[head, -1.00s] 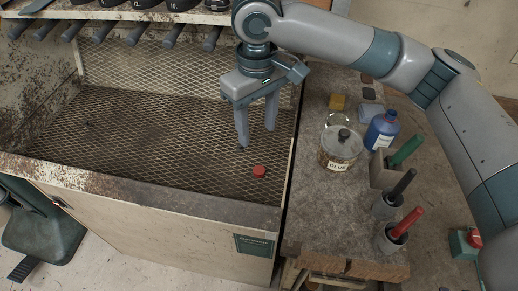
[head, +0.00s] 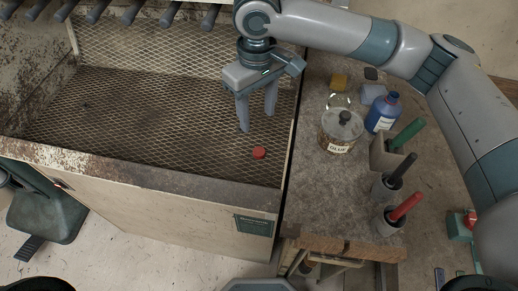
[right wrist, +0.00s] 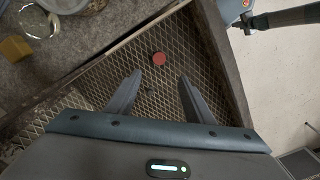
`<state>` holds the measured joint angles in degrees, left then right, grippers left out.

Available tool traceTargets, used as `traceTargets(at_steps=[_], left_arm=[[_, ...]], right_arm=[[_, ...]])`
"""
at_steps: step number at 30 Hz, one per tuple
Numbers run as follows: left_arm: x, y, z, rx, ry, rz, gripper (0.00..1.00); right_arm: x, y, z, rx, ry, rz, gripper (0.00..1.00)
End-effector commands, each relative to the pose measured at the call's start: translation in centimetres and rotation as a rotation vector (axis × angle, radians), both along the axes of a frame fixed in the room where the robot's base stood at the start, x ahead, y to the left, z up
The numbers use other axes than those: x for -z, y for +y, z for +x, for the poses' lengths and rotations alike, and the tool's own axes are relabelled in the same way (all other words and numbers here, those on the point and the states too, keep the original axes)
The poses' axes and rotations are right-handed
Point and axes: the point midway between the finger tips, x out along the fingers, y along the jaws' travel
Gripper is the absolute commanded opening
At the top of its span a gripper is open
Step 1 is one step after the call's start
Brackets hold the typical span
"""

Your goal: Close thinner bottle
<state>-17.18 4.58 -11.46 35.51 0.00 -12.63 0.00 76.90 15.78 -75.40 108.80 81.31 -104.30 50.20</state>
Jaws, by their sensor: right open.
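A small red cap (head: 258,153) lies on the wire mesh of the bench bay, near its front right corner. It also shows in the right wrist view (right wrist: 159,59), just beyond the fingertips. My right gripper (head: 258,122) is open and empty above the mesh, with the cap slightly in front of its fingers in the head view; in the right wrist view its fingers (right wrist: 160,75) point towards the cap. The blue bottle (head: 382,112) with a pale label stands upright on the right worktop; no red cap shows on it. My left gripper is not in view.
A glue can (head: 341,130) stands left of the bottle. Holders with green, black and red handles (head: 405,206) line the worktop in front. A yellow block (head: 339,81) lies behind. The metal front edge (head: 150,173) bounds the mesh, which is otherwise largely clear.

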Motion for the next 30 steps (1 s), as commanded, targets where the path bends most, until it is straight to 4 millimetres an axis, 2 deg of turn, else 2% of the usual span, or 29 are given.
traceTargets(at_steps=[9, 15, 30], left_arm=[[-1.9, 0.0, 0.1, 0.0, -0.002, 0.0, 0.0], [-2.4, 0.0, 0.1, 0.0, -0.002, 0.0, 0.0], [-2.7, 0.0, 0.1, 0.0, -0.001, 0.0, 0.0]], right_arm=[[5.6, -0.1, -0.1, 0.0, 0.003, -0.001, 0.48], [8.0, 0.0, 0.0, 0.001, 0.001, 0.001, 0.48], [8.7, -0.1, 0.0, 0.0, 0.001, 0.0, 0.48]])
